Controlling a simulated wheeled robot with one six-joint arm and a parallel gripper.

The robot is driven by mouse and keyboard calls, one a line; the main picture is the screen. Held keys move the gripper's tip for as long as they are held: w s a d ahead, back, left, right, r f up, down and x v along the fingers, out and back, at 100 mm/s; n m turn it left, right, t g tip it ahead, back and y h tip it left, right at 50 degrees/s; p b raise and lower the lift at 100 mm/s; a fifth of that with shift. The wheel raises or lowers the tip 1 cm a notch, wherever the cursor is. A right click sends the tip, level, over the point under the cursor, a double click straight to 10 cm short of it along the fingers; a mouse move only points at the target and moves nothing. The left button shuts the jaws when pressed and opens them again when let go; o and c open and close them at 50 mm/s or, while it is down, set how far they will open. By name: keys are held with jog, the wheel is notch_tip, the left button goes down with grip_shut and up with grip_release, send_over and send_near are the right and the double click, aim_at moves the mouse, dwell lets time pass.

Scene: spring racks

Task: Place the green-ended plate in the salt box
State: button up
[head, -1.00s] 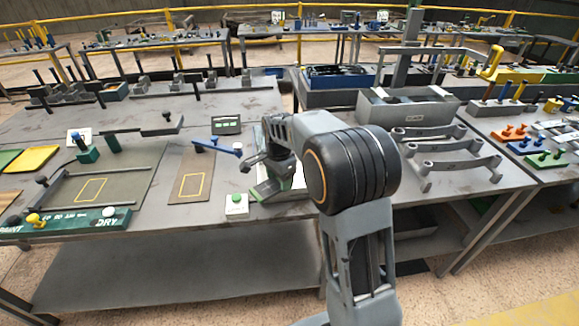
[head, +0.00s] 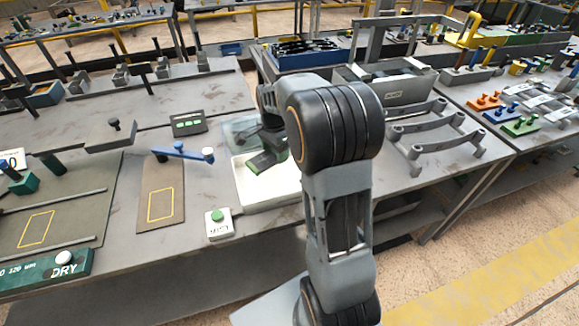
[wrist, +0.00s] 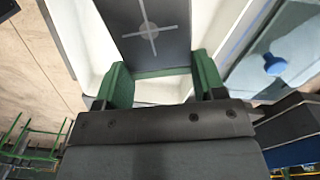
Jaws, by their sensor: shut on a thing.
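My gripper (head: 271,146) is shut on the green-ended plate (head: 262,162). In the wrist view the plate (wrist: 152,30) is dark grey with a white cross, and its green edge lies between my fingers (wrist: 160,82). The salt box (head: 254,205) is an open white tray with raised walls; its white wall also shows in the wrist view (wrist: 88,50). The plate is over or inside the box opening; I cannot tell whether it touches the floor. A translucent bluish lid (head: 236,131) stands at the box's back left. My arm hides the box's right part.
A white block with a green button (head: 217,222) sits at the box's front left. A blue lever (head: 182,152) and a brown mat (head: 160,195) lie left of it. Grey curved racks (head: 432,135) stand to the right. A grey bin (head: 400,88) is behind.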

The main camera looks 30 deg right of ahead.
send_over(291, 173)
jog(key=f, duration=0.5)
jog(key=shift+w+a+f, duration=0.1)
jog(key=shift+a, duration=0.2)
jog(key=shift+d+f, duration=0.15)
jog(key=shift+f, duration=0.75)
jog(key=shift+d+f, duration=0.1)
jog(key=shift+f, duration=0.8)
jog(key=shift+f, duration=0.1)
jog(key=o, duration=1.5)
notch_tip(291, 173, up, 11)
jog(key=s+a+r+n+t, duration=0.1)
jog(key=s+a+n, duration=0.3)
jog(key=s+n, duration=0.1)
jog(key=s+a+r+n+t, duration=0.1)
jog(key=s+a+n, duration=0.4)
jog(key=s, duration=0.1)
jog(key=s+a+r+n+t, duration=0.1)
jog(key=s+a+r+n, duration=0.1)
jog(key=s+a+n, duration=0.3)
jog(key=shift+s+a+n+t, duration=0.1)
jog(key=shift+s+n+t, duration=0.3)
jog(key=shift+s+n, duration=0.15)
